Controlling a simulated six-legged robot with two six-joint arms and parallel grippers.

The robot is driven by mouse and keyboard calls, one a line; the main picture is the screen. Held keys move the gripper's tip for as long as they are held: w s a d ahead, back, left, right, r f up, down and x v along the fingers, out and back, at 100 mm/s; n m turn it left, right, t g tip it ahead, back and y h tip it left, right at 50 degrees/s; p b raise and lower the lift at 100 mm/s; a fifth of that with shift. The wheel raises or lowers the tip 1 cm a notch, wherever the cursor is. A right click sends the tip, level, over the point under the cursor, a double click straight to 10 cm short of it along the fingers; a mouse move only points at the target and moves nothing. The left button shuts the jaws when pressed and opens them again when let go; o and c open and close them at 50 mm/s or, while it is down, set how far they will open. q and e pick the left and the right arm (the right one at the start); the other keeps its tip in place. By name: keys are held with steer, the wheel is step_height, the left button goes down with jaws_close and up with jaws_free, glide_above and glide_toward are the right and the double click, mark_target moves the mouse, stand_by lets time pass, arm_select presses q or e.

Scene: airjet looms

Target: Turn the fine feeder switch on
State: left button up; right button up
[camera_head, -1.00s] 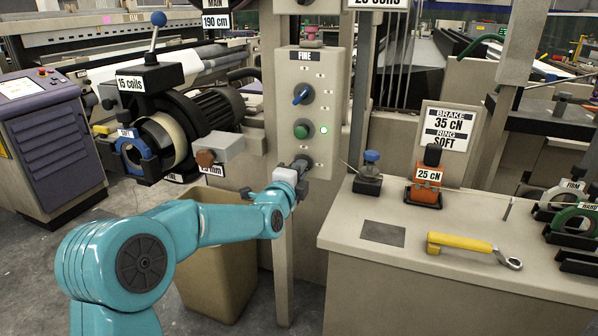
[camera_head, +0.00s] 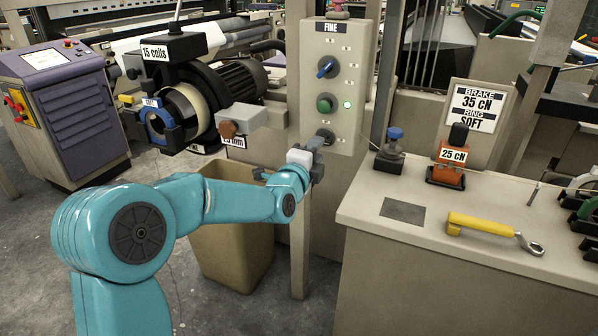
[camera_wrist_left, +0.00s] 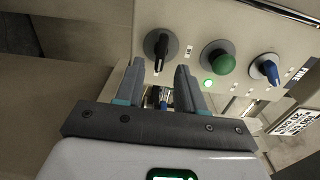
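The beige feeder panel (camera_head: 350,85) marked FINE stands at the centre of the head view. It carries a blue knob (camera_head: 327,67), a green button (camera_head: 325,103) with a lit green lamp (camera_head: 348,104), and a black knob (camera_head: 325,136) at the bottom. The wrist view shows the black knob (camera_wrist_left: 160,46), green button (camera_wrist_left: 220,62) and blue knob (camera_wrist_left: 266,68) in a row. My left gripper (camera_head: 316,156) is just below the black knob. In the wrist view its fingers (camera_wrist_left: 157,72) are apart with nothing gripped, the black knob ahead between them. My right gripper is out of view.
A grey block with a brown knob (camera_head: 228,129) and a yarn feeder (camera_head: 178,105) are left of the panel. A tan bin (camera_head: 235,240) stands below. The counter (camera_head: 400,240) at right holds a yellow-handled wrench (camera_head: 485,228) and several small devices.

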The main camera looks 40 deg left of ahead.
arm_select(q)
steer(key=v, duration=1.3)
steer(key=shift+w+r, duration=0.1)
steer(key=shift+w, duration=0.05)
steer(key=s+d+f+g+h, duration=0.1)
steer(key=d+f+g+h, duration=0.3)
steer(key=f, duration=0.7)
steer(key=d+f+g, duration=0.1)
steer(key=d+f, duration=0.5)
steer(key=f, duration=0.4)
steer(key=s+d+f+g+h, duration=0.1)
steer(key=d+f+g+h, duration=0.3)
steer(key=f, duration=0.7)
steer(key=s+d+f+n+g, duration=0.45)
steer(key=s+f+n, duration=0.25)
steer(key=s+n, duration=0.2)
steer(key=s+d+f+n+g, duration=0.4)
steer(key=s+d+f+n, duration=0.3)
steer(key=s, duration=0.3)
step_height(320, 180, up, 20)
steer(key=a+n+p, duration=0.1)
steer(key=p, duration=1.8)
steer(key=shift+f, duration=0.15)
